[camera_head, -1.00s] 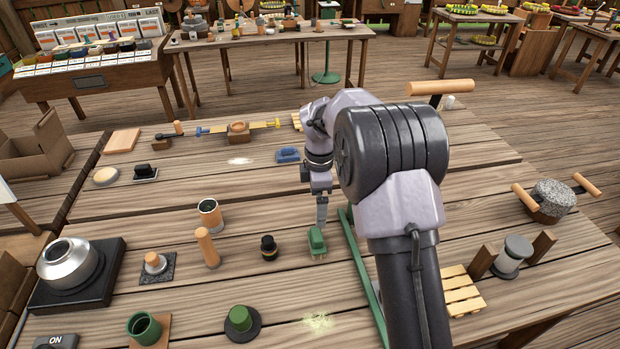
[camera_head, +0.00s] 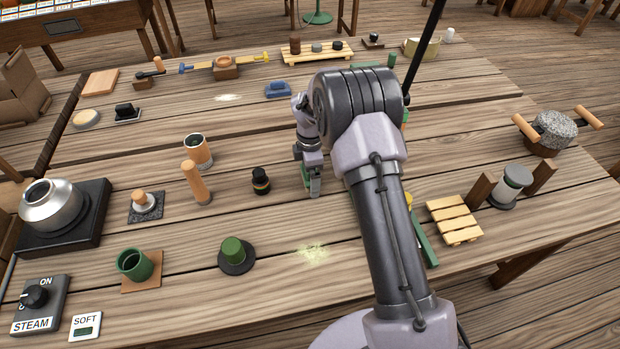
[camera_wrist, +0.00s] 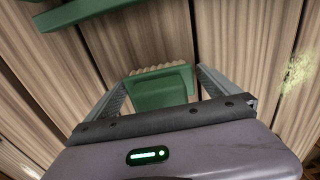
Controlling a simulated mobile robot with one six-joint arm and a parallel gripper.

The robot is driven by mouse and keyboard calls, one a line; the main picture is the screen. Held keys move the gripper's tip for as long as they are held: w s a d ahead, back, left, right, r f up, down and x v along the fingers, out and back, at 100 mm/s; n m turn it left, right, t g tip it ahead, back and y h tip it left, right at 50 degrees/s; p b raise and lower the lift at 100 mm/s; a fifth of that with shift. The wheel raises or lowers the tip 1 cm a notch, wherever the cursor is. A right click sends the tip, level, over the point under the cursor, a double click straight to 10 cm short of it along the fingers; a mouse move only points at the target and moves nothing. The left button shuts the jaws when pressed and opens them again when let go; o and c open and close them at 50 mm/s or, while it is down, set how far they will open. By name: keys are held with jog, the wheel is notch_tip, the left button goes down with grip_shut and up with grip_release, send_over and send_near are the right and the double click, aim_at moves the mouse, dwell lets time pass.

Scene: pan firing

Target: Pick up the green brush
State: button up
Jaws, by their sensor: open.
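The green brush (camera_wrist: 160,90) shows in the wrist view as a green block between the two fingers of my gripper (camera_wrist: 160,84). The fingers are open, one on each side of it; I cannot tell whether either touches it. In the head view my gripper (camera_head: 313,186) points down at the middle of the table, right of a small black jar. There the brush (camera_head: 306,180) is mostly hidden behind the fingers, with only a bit of green showing.
A long green bar (camera_head: 423,241) lies partly behind my arm, near a slatted wooden rack (camera_head: 454,219). The black jar (camera_head: 261,181) stands left of my gripper. A dark-brimmed green piece (camera_head: 234,251) and yellow-green powder (camera_head: 313,252) lie in front. A blue block (camera_head: 278,90) lies behind.

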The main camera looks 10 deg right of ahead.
jog(key=shift+r, duration=0.15)
jog(key=shift+c, duration=0.4)
jog(key=c, duration=1.3)
jog(key=shift+r+p, duration=0.35)
jog(key=shift+r, duration=0.15)
jog(key=r, duration=0.1)
jog(key=r+p, duration=0.1)
jog(key=r, duration=0.1)
jog(key=shift+s, duration=0.35)
jog(key=s+p, duration=0.1)
jog(key=s, duration=0.4)
jog(key=s+a, duration=0.1)
jog(key=s, duration=0.4)
jog(key=s+a+r+p, duration=0.1)
jog(key=s, duration=0.4)
jog(key=shift+s+p, duration=0.1)
jog(key=shift+p, duration=0.25)
jog(key=o, duration=0.8)
jog(key=shift+c, duration=0.2)
jog(key=c, duration=0.9)
